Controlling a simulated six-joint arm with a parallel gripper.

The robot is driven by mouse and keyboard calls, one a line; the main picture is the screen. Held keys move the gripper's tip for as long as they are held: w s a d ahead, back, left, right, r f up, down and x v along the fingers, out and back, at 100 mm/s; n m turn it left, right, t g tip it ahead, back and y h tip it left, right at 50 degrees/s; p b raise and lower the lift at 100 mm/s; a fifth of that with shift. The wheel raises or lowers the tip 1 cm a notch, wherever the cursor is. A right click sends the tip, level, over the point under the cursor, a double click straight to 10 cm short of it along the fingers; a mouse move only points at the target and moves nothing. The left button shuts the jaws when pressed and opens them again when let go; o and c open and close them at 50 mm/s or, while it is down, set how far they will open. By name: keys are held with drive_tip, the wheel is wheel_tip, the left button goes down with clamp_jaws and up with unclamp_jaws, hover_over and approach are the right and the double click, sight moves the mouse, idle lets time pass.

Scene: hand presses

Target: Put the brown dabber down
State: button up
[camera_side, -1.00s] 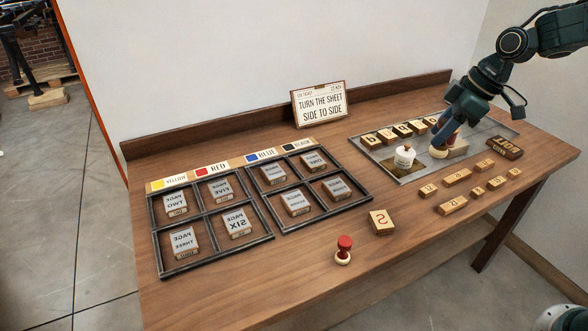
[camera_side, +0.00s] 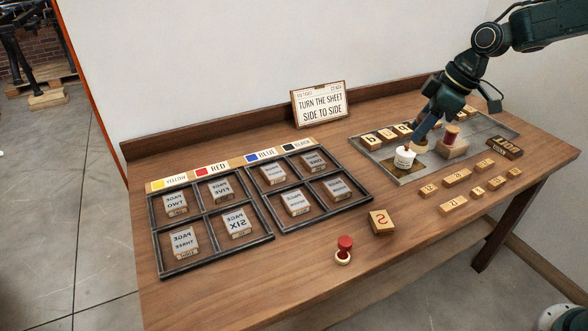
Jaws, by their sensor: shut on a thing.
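My gripper (camera_side: 421,136) is over the left part of the grey metal tray (camera_side: 500,127) on the right of the table. It is shut on the brown dabber (camera_side: 420,149). Only the dabber's pale round base shows below the fingers; the handle is mostly hidden by them. The dabber is just behind and right of a white labelled pot (camera_side: 404,158). I cannot tell whether its base touches the tray.
A reddish-brown spool-shaped thing (camera_side: 452,135) on a pale block stands right of my gripper. Letter blocks (camera_side: 385,135) line the tray's back. Several small blocks (camera_side: 457,178) lie in front. A red dabber (camera_side: 344,248) and an S block (camera_side: 381,222) stand near the front.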

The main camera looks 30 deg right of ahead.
drive_tip(key=w+a, duration=0.4)
drive_tip(key=a, duration=1)
drive_tip(key=w+a, duration=0.4)
drive_tip(key=a, duration=1)
drive_tip(key=s+a, duration=0.4)
drive_tip(key=a, duration=0.5)
drive_tip(key=s+a, duration=0.3)
drive_tip(key=a, duration=0.6)
drive_tip(key=s+a, duration=0.4)
drive_tip(key=a, duration=0.5)
wheel_tip(320, 180, down, 16)
drive_tip(key=shift+r, duration=0.2)
drive_tip(key=shift+f, duration=0.1)
drive_tip(key=shift+f, duration=2)
drive_tip(key=shift+f, duration=0.2)
